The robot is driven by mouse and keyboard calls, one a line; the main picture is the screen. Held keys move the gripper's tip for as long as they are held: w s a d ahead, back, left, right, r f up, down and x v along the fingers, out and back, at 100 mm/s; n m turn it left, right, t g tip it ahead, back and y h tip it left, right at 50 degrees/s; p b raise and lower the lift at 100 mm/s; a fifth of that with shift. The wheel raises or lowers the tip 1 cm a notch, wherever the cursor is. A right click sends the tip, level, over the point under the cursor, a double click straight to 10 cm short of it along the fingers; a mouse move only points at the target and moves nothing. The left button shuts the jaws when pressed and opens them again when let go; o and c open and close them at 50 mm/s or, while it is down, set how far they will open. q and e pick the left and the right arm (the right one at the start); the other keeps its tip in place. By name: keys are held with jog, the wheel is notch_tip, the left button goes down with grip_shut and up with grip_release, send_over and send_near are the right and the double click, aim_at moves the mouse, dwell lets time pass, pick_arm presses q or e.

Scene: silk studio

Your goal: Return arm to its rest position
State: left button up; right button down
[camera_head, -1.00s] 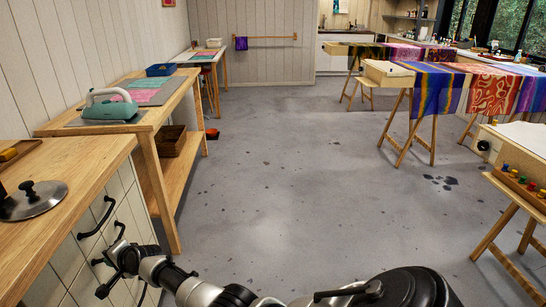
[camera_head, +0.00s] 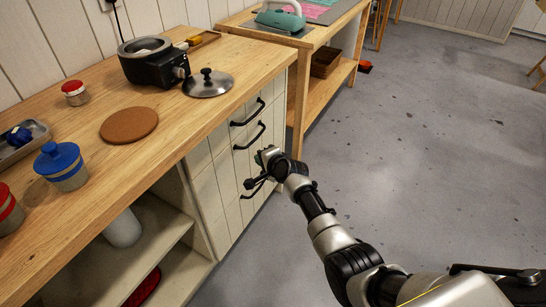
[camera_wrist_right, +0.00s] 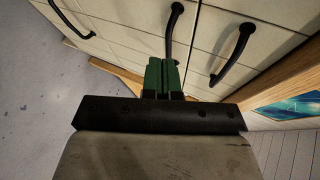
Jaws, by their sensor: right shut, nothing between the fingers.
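My right arm (camera_head: 335,245) reaches in from the lower right of the head view. Its gripper (camera_head: 261,158) is beside the front of the white cabinet (camera_head: 215,195), close to the black handles. In the right wrist view, the green fingers of the right gripper (camera_wrist_right: 162,78) are together and empty. They overlap the lower part of a black handle (camera_wrist_right: 172,30) in that picture; I cannot tell whether they touch it. My left gripper is not in view.
The wooden counter (camera_head: 165,125) holds a black pot heater (camera_head: 150,65), a metal lid (camera_head: 208,85), a cork mat (camera_head: 129,125) and lidded jars (camera_head: 61,166). A lower bench (camera_head: 318,35) carries a teal iron (camera_head: 280,18). The grey floor (camera_head: 420,150) at right is clear.

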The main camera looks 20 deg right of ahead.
jog(key=shift+p+v, duration=0.7)
jog(key=shift+v, duration=2.1)
jog(key=s+f+n+g+h+p, duration=0.2)
jog(key=s+f+n+g, duration=0.45)
jog(key=s+f, duration=1.6)
jog(key=s+d+f+n+g, duration=0.1)
jog(key=s+f+n, duration=0.2)
jog(key=s, duration=0.8)
jog(key=s+d+f+n+g+h+p, duration=0.1)
jog(key=s+f+n, duration=0.3)
jog(key=s, duration=0.8)
jog(key=s+d+f+n+g+p, duration=0.1)
jog(key=s+f+n+g, duration=0.2)
jog(key=s+f, duration=0.3)
jog(key=s+n, duration=0.1)
jog(key=s, duration=0.4)
jog(key=shift+s+h, duration=0.3)
jog(key=shift+s, duration=0.05)
